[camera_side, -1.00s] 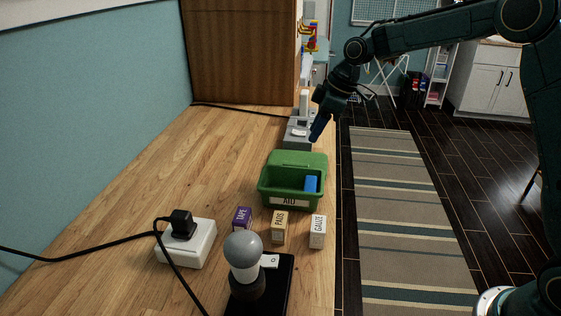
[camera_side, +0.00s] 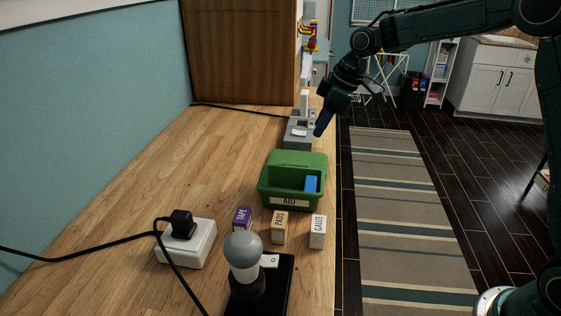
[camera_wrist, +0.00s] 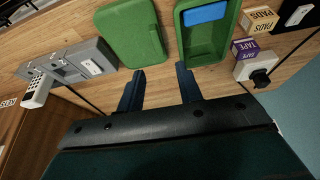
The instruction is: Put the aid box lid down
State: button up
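The green aid box (camera_side: 292,201) stands open on the wooden counter, its AID label facing the side camera. A blue item (camera_side: 311,184) lies inside it. The green lid (camera_side: 298,160) is at the box's far side, raised open; in the wrist view the lid (camera_wrist: 131,33) appears left of the box (camera_wrist: 207,48). My gripper (camera_side: 321,123) is above the counter's right edge, beyond the box and apart from it. In the wrist view my gripper's (camera_wrist: 160,88) two fingers are spread with nothing between them.
Tape (camera_side: 242,218), pads (camera_side: 279,227) and gauze (camera_side: 318,232) boxes stand before the aid box. A lamp (camera_side: 245,262) and white power block (camera_side: 187,243) are nearer. A grey device (camera_side: 298,134) sits behind. The counter left of the box is clear.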

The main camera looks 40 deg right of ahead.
jog(key=s+r+m+t+h, duration=0.1)
jog(key=s+r+m, duration=0.25)
jog(key=s, duration=0.95)
jog(key=s+r+m+t+h, duration=0.1)
jog(key=s+r+m, duration=0.3)
jog(key=s, duration=0.9)
jog(key=s+f+m+h, duration=0.1)
jog(key=s+f, duration=0.1)
jog(key=s, duration=0.7)
jog(key=shift+d, duration=0.45)
